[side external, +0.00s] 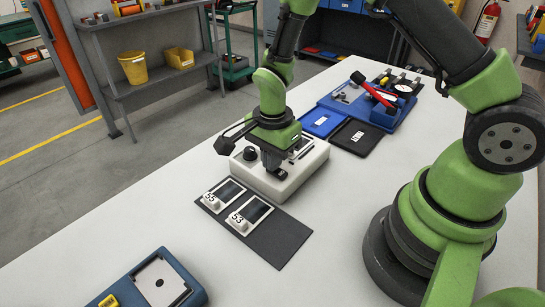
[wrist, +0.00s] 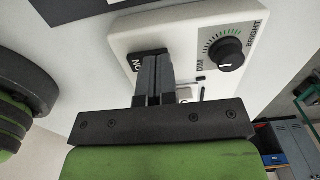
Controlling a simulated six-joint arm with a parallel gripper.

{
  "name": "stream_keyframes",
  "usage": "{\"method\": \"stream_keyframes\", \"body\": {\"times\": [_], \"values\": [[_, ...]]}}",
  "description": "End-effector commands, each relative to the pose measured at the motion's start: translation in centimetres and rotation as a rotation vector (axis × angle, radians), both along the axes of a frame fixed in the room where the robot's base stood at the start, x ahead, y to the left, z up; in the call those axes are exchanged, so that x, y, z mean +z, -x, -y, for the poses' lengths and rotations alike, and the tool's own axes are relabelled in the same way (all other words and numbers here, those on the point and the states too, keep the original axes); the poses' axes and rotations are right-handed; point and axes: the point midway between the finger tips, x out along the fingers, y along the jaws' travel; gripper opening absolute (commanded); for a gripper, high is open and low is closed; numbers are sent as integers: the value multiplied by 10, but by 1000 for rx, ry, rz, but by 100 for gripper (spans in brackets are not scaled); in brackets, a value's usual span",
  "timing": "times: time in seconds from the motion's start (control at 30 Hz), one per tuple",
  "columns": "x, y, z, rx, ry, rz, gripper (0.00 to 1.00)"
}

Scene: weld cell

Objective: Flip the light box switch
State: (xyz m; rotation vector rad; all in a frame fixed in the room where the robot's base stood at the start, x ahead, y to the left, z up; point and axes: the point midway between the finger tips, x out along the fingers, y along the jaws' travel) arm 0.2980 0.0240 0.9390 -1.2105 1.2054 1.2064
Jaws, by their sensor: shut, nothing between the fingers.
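The white light box (side external: 293,181) stands on the table under my gripper (side external: 272,165). In the wrist view the light box (wrist: 185,24) shows a round black dial (wrist: 230,52) marked DIM and BRIGHT. A black switch (wrist: 136,66) with white ON lettering sits near the box's edge. My gripper (wrist: 158,58) is shut and empty, pointing down at the switch. The fingertips cover part of it. I cannot tell whether they touch it, or which way it is set.
A dark mat (side external: 278,238) with two small numbered units lies in front of the box. Black and blue trays (side external: 322,122) and a blue tool board stand behind it. A blue fixture (side external: 150,287) is at the near left. The table between is clear.

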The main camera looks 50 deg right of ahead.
Motion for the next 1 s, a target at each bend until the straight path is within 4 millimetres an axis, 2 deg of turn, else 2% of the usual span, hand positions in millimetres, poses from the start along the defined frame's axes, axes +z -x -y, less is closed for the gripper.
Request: {"method": "stream_keyframes", "body": {"times": [0.33,0.7,1.0], "values": [[-4,0,0,1,1,-2,0],[1,14,0,-1,0,-5,0],[2,15,0,-1,0,-2,0]]}}
